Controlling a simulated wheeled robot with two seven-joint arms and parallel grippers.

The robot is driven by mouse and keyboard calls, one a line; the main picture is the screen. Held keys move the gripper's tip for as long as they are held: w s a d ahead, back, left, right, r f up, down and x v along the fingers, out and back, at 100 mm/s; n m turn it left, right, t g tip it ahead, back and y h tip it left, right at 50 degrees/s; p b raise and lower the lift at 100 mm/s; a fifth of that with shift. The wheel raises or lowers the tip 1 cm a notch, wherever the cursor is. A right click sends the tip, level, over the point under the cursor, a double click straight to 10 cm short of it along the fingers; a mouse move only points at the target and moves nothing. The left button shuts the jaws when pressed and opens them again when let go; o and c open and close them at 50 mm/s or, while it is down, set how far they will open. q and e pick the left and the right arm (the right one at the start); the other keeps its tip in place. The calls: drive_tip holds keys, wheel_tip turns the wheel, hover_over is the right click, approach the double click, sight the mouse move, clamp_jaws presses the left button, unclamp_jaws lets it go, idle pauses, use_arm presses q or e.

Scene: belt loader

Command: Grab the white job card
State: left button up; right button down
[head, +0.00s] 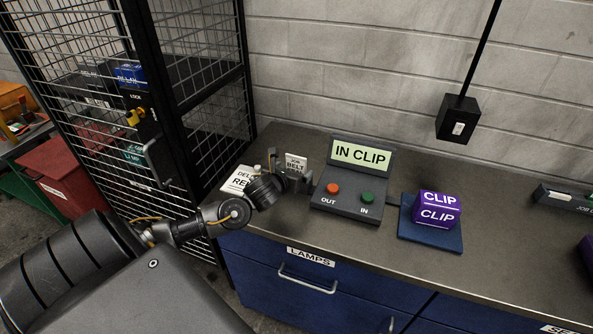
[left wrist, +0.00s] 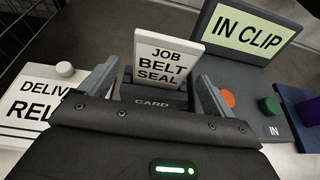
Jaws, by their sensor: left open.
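The white job card (left wrist: 165,58) reads "JOB BELT SEAL" and stands upright in a dark holder marked "CARD" (left wrist: 152,102). In the head view the card (head: 296,162) is on the bench, left of the "IN CLIP" display. My left gripper (left wrist: 158,92) is open, with one finger on each side of the card and holder in the left wrist view. I see no clear contact between fingers and card. In the head view the left gripper (head: 294,180) is in front of the card and hides its lower part. My right gripper is not in view.
The "IN CLIP" console (head: 345,203) with red and green buttons stands close on the right. A purple "CLIP" block (head: 437,209) sits on a blue pad (head: 428,238). A white "DELIV… REL…" plate (left wrist: 35,105) lies at left. A wire cage (head: 205,80) stands left of the bench.

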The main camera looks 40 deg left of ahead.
sight(295, 168)
use_arm(q)
drive_tip(key=shift+w+a+p, duration=0.15)
drive_tip(key=shift+w+p, duration=0.2)
drive_tip(key=shift+w, duration=0.05)
drive_tip(key=p+x, duration=0.1)
drive_tip(key=x, duration=0.2)
drive_tip(key=shift+w+f, duration=0.15)
drive_tip(key=shift+w, duration=0.05)
drive_tip(key=shift+w+a+f, duration=0.1)
drive_tip(key=shift+w+f, duration=0.15)
drive_tip(key=shift+w, duration=0.1)
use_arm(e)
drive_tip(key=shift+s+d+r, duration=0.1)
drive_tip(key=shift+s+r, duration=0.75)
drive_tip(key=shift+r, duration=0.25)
use_arm(q)
drive_tip(key=shift+c, duration=1)
drive_tip(key=c, duration=0.9)
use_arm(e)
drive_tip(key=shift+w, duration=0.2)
use_arm(q)
drive_tip(key=shift+o, duration=0.2)
drive_tip(key=shift+r, duration=0.1)
